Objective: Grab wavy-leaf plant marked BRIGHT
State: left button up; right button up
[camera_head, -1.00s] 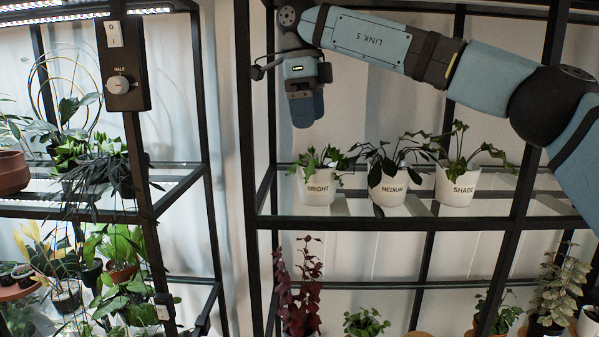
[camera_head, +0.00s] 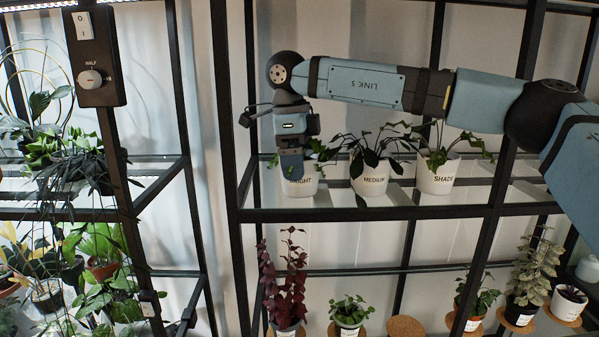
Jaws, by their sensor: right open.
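The plant marked BRIGHT (camera_head: 305,187) stands in a white pot on the glass shelf, at the left end of a row of three. My right gripper (camera_head: 291,170) hangs fingers-down in front of it, open and empty. It covers part of the leaves and the start of the label, so only the end of the word reads. I cannot tell whether the fingers touch the plant. Beside it stand the white pots marked MEDIUM (camera_head: 371,184) and SHADE (camera_head: 437,180), with dark leaves hanging over the rims. My left gripper is not in view.
Black uprights and rails frame the shelf (camera_head: 400,213). A control box with a HALF knob (camera_head: 93,78) is on the left post. The lower shelf holds a dark red plant (camera_head: 286,282), a small green plant (camera_head: 349,312) and an empty cork mat (camera_head: 405,327).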

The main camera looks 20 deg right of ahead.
jog(key=shift+w+d+f, duration=0.1)
jog(key=shift+d+f, duration=0.05)
jog(key=shift+f, duration=0.5)
jog(key=shift+d+f, duration=0.1)
jog(key=shift+f, duration=0.5)
jog(key=shift+a, duration=0.1)
jog(key=shift+r, duration=0.1)
jog(key=c, duration=0.9)
